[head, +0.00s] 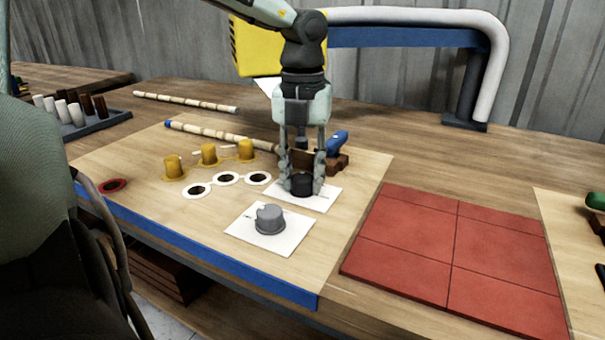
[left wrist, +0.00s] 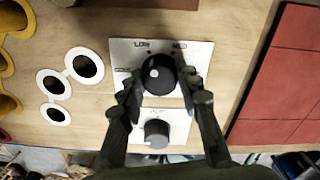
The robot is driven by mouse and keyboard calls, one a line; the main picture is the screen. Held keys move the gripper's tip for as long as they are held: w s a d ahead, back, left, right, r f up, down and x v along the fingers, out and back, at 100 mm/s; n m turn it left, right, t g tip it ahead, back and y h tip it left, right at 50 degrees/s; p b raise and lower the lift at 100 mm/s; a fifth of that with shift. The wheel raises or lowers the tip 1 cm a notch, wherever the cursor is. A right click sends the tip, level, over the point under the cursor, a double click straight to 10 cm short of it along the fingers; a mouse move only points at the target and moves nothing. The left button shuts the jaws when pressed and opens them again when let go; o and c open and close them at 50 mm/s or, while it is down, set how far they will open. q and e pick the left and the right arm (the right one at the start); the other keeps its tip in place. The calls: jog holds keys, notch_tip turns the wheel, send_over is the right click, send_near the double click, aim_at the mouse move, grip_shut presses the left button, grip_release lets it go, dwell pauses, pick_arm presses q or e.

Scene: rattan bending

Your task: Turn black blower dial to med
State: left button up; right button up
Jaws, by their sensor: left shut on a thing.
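The black blower dial (head: 302,185) stands on a white label plate (head: 323,199) on the wooden board. In the left wrist view the dial (left wrist: 160,72) shows a pale mark on its top, left of centre. The plate there (left wrist: 205,54) reads LOW at the upper left and MED at the upper right; another label at the left is too small to read. My left gripper (head: 302,188) comes down from above, its fingers shut on the dial's two sides. The fingers also show in the left wrist view (left wrist: 160,88). My right gripper is not in view.
A grey dial (head: 270,219) on its own white plate sits just in front. White rings (head: 228,179) and yellow cups (head: 209,153) lie to the left. A blue-handled tool (head: 337,142) lies close behind the gripper. Red tiles (head: 455,250) are at the right.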

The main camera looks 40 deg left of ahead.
pick_arm(q)
jog(key=shift+m, duration=0.3)
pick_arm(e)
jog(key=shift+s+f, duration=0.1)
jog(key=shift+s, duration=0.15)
pick_arm(q)
jog(key=m+b, duration=0.2)
jog(key=m, duration=0.1)
jog(key=shift+f+m, duration=0.1)
jog(key=shift+m, duration=0.2)
jog(key=shift+m+b, duration=0.45)
jog(key=shift+m, duration=1.65)
jog(key=shift+m+b, duration=0.4)
jog(key=shift+m, duration=1.2)
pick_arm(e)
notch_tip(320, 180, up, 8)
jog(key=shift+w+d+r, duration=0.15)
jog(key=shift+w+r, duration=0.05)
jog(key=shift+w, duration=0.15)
pick_arm(q)
jog(key=shift+m, duration=0.3)
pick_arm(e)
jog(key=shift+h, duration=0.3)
pick_arm(q)
jog(key=o, duration=1.2)
jog(key=shift+c, duration=0.2)
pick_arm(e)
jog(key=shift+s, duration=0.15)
